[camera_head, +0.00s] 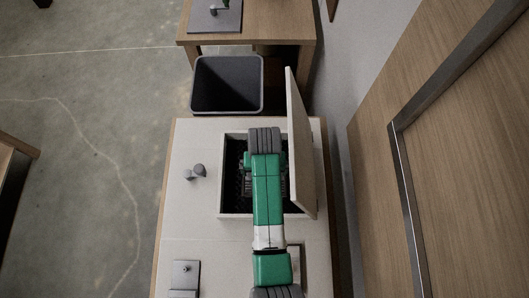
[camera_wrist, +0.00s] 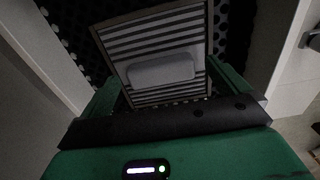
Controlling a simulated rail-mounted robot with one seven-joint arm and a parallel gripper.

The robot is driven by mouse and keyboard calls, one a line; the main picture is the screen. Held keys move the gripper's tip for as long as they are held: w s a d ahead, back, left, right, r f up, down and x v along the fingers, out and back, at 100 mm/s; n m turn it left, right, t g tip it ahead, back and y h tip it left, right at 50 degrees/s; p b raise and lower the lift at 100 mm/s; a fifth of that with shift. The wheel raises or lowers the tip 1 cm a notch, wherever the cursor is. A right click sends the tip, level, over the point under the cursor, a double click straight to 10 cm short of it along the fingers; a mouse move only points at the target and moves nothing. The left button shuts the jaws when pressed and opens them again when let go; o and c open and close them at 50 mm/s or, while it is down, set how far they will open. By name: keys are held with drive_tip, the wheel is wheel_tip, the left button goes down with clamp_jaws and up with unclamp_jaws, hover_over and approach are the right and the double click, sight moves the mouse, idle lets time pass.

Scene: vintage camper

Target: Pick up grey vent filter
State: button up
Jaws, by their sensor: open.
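The grey vent filter (camera_wrist: 160,42) shows in the wrist view as a slatted, framed panel with a smooth rounded grip bar (camera_wrist: 160,70) across it. It lies tilted inside the dark, perforated compartment. My gripper (camera_wrist: 163,78) is open, with one green finger on each side of the filter's near part and the grip bar between them. I cannot tell whether the fingers touch it. In the head view my green arm reaches over the open box (camera_head: 235,215) and hides most of the filter and the fingertips.
A raised lid (camera_head: 301,150) stands along the box's right side, close to my arm. A grey bin (camera_head: 227,62) and a wooden table (camera_head: 270,27) are beyond the box. Open floor lies further left.

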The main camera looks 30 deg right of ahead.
drive_tip(key=shift+f, duration=0.55)
drive_tip(key=shift+c, duration=0.4)
drive_tip(key=c, duration=1)
drive_tip(key=shift+w, duration=0.1)
drive_tip(key=shift+a+r, duration=0.1)
drive_tip(key=shift+r, duration=0.2)
wheel_tip(320, 180, up, 11)
drive_tip(key=w+a+b, duration=0.1)
drive_tip(key=w+a, duration=0.2)
drive_tip(key=a, duration=0.3)
drive_tip(key=w+a+b, duration=0.1)
drive_tip(key=w+a, duration=0.2)
drive_tip(key=a, duration=0.2)
drive_tip(key=w+a+b, duration=0.2)
drive_tip(key=w+a, duration=0.1)
drive_tip(key=a, duration=0.3)
drive_tip(key=shift+a, duration=0.35)
